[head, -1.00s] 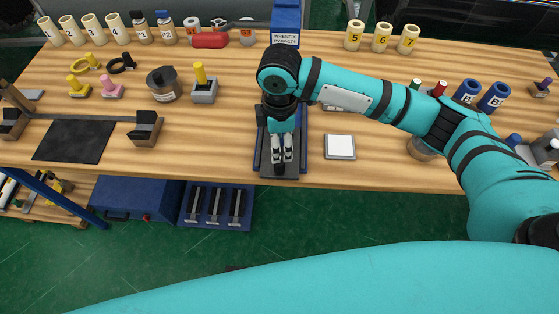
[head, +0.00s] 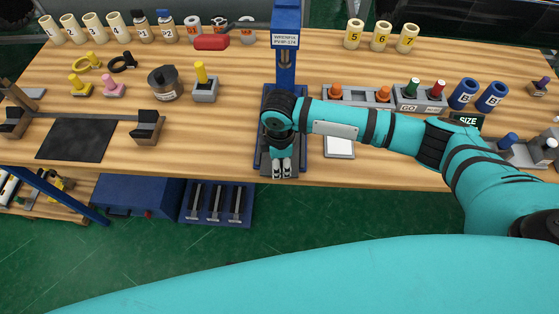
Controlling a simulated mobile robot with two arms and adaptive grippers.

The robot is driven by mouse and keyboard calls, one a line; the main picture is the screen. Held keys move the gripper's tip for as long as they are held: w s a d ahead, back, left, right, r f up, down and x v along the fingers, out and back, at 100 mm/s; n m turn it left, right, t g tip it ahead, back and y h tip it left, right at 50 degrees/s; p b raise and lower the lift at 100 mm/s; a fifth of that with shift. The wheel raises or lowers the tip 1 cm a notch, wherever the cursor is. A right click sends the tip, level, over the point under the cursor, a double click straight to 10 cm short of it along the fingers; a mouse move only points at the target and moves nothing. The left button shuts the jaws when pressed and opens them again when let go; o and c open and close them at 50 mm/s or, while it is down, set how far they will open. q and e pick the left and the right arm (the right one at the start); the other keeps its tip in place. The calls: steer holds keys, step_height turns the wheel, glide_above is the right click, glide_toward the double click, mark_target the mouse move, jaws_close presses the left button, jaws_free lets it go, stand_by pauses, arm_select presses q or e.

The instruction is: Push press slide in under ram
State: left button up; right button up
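The blue press (head: 287,25) stands at the back middle of the table, with a label on its front. Its grey ram (head: 285,60) shows below the label. The press's dark slide (head: 265,172) lies between blue rails at the table's front edge; much of it is hidden by my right arm. My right gripper (head: 282,177) points down over the front end of the slide. Its two fingers are side by side with little gap and nothing visible between them. Whether they touch the slide I cannot tell. My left gripper is not in view.
A white-topped square pad (head: 340,147) lies right of the slide, partly behind my arm. A grey block with a yellow peg (head: 201,75) stands to the left. A button box (head: 420,98) is behind my arm. The wood between the yellow peg and the press is clear.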

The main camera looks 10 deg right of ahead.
jaws_close()
